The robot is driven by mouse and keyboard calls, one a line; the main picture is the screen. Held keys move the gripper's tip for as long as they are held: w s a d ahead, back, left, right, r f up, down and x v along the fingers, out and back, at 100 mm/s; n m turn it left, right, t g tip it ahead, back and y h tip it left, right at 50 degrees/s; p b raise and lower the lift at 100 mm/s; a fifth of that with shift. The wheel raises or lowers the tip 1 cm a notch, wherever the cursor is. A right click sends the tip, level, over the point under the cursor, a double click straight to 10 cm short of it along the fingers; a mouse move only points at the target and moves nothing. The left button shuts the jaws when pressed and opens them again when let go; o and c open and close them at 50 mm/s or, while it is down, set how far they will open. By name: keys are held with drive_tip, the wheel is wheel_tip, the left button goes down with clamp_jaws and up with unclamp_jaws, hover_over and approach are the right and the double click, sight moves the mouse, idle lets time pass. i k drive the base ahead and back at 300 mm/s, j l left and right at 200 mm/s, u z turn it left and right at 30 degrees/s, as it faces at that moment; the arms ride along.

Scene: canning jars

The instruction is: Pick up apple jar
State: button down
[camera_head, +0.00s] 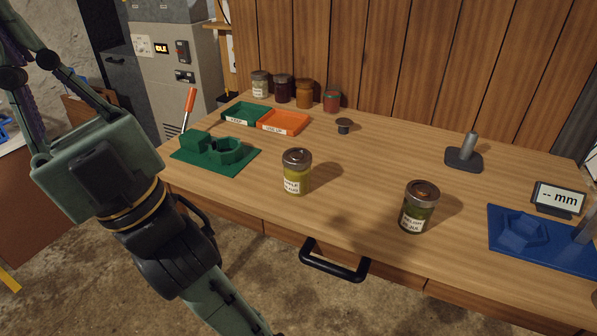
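The apple jar (292,176) is a glass jar with a metal lid and a white label whose first word appears to read APPLE. It stands upright near the middle of the wooden workbench (370,165), in front of the orange tray. My gripper (38,76) is at the upper left, well apart from the jar and pointing up and left, away from it. Its fingertips run out of the frame, so its opening is not clear. No jar shows in the visible part of it.
A relish jar (417,212) stands to the right. Several jars (304,94) line the back. A green fixture (215,152) and orange tray (284,122) are left; a blue fixture (535,240) and mm display (558,199) right. A black handle (335,262) projects from the bench front.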

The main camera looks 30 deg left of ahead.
sight(297, 174)
drive_tip(key=l+u, duration=0.1)
drive_tip(key=u, duration=2)
drive_tip(key=k+l, duration=0.2)
drive_tip(key=l, duration=0.2)
drive_tip(key=k+l+u, duration=0.15)
drive_tip(key=l, duration=0.25)
drive_tip(key=i+l, duration=0.2)
